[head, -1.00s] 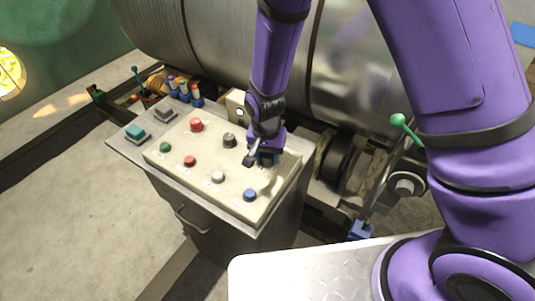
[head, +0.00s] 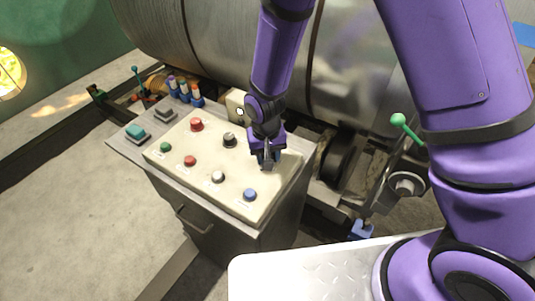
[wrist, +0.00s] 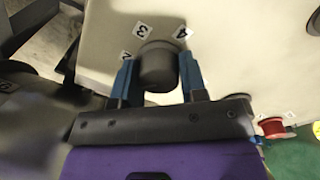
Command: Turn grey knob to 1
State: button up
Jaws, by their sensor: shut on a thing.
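The grey knob (wrist: 158,68) is a dark round knob on the pale panel, seen from above in the wrist view. White labels 4 (wrist: 183,33), 3 (wrist: 142,30) and a partly covered 2 (wrist: 125,56) stand around it. No label 1 can be made out, and I cannot see where the knob points. My gripper (head: 268,160) is at the panel's right part, with its blue-lined fingers on either side of the knob, shut on it. In the head view my gripper hides this knob.
A large metal drum (head: 220,40) stands behind. A green-tipped lever (head: 398,120) is to the right.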

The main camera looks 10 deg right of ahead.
jog(key=n, duration=0.6)
jog(key=shift+n, duration=0.4)
dwell(0.4)
jog(key=o, duration=0.9)
notch_tip(320, 180, up, 11)
jog(key=shift+s+a+f, duration=0.1)
jog(key=shift+s+a, duration=0.05)
